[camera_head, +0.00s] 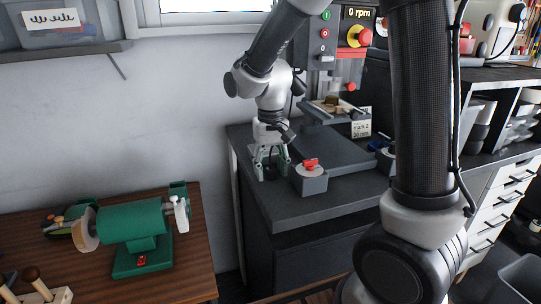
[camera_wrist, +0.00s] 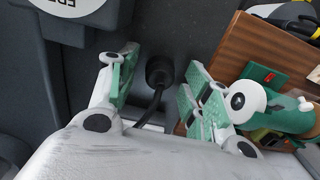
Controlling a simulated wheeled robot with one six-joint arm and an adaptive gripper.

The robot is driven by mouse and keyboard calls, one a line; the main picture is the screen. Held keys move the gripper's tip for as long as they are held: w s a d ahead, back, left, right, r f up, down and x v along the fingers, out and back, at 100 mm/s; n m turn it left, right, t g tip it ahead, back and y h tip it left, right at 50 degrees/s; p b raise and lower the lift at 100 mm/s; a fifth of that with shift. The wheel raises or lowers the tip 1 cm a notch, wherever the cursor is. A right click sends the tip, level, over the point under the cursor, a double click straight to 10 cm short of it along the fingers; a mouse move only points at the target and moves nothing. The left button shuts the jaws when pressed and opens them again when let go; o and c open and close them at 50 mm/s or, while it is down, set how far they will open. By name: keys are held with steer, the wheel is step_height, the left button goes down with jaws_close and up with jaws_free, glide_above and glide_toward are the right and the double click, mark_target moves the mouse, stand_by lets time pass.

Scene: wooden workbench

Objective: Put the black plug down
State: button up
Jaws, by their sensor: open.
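The black plug (camera_head: 270,171) is at the dark grey bench top (camera_head: 325,203), near its left end. In the wrist view the plug (camera_wrist: 158,71) shows as a round black head with a black cable running back toward my wrist. My gripper (camera_head: 271,160) is low over the bench, pointing down. In the wrist view my gripper (camera_wrist: 160,66) is open, its green-padded fingers on either side of the plug. There is a visible gap between the plug and each finger. Whether the plug's underside rests fully on the bench is hard to tell.
A grey box with a red switch (camera_head: 310,178) stands just right of my gripper. A drill press (camera_head: 335,105) stands behind it. A green bench grinder (camera_head: 135,222) is on the lower wooden bench (camera_head: 185,270) at left. The bench's front edge is close; bare surface lies in front of the box.

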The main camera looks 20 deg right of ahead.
mark_target(271, 168)
step_height(271, 168, up, 13)
stand_by(0.3)
steer(key=shift+f, duration=0.15)
